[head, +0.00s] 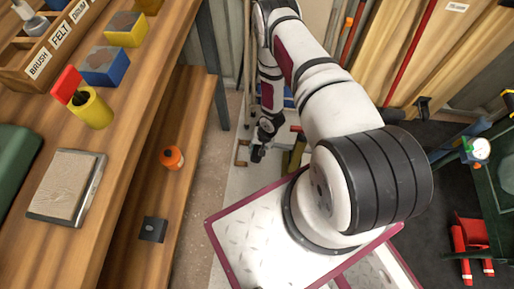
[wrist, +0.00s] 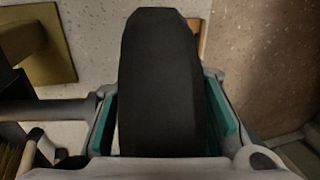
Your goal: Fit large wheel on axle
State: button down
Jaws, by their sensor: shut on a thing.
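A black, tyre-like piece, seen edge-on, fills the middle of the wrist view; I take it for the large wheel (wrist: 158,75). My gripper (wrist: 165,112) is shut on it, with a teal pad on each side. In the head view my gripper (head: 260,148) is small and low, beyond my arm, near the pale floor; the wheel is hard to make out there. A dark grey rod (wrist: 45,111) lies left of the wheel in the wrist view. I cannot tell whether it is the axle. No contact between rod and wheel shows.
An olive-yellow plate (wrist: 62,45) is at the wrist view's upper left. A wooden bench (head: 120,150) with a lower shelf (head: 185,125) stands left. An orange roll (head: 172,158) is on the shelf. Red stands (head: 470,240) are at right. Speckled floor (head: 215,160) shows beside the bench.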

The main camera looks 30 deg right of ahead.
jog(key=shift+s+d, duration=0.15)
jog(key=shift+d, duration=0.15)
jog(key=shift+s+d+f, duration=0.2)
jog(key=shift+s+d, duration=0.4)
jog(key=shift+d, duration=0.2)
jog(key=shift+s, duration=0.1)
jog(key=c, duration=1)
grip_release()
jog(key=shift+d, duration=0.15)
jog(key=shift+s, duration=0.1)
jog(key=shift+r, duration=0.1)
jog(key=w+v, duration=0.1)
jog(key=v, duration=0.6)
jog(key=shift+s+r, duration=0.4)
jog(key=shift+r, duration=0.05)
